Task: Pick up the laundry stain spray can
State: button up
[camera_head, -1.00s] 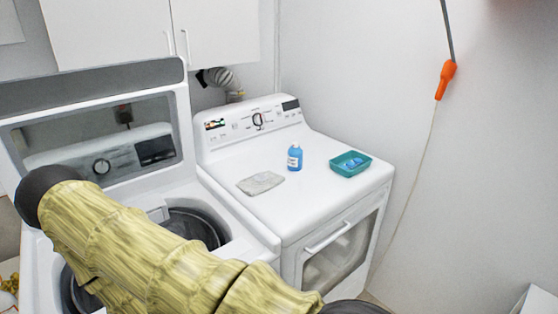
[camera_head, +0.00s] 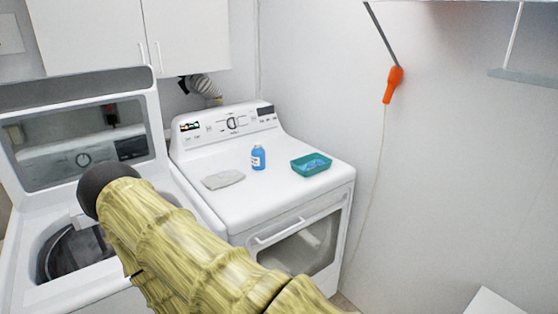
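A small blue bottle with a white label (camera_head: 258,158) stands upright on top of the white dryer (camera_head: 215,200). I cannot tell whether it is the laundry stain spray can; no other can shows clearly. My arm, with a yellow bark-like surface, crosses the lower middle of the view and runs out at the bottom edge. My gripper is out of view, so its state is hidden.
A folded grey cloth (camera_head: 222,179) and a teal tray (camera_head: 325,169) with blue items lie on the dryer. An open washer (camera_head: 70,252) stands left. An orange-handled cord (camera_head: 393,85) hangs on the wall. A white surface (camera_head: 497,302) shows at lower right.

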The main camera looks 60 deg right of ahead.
aim_at(257, 155)
jog(key=z, duration=1.3)
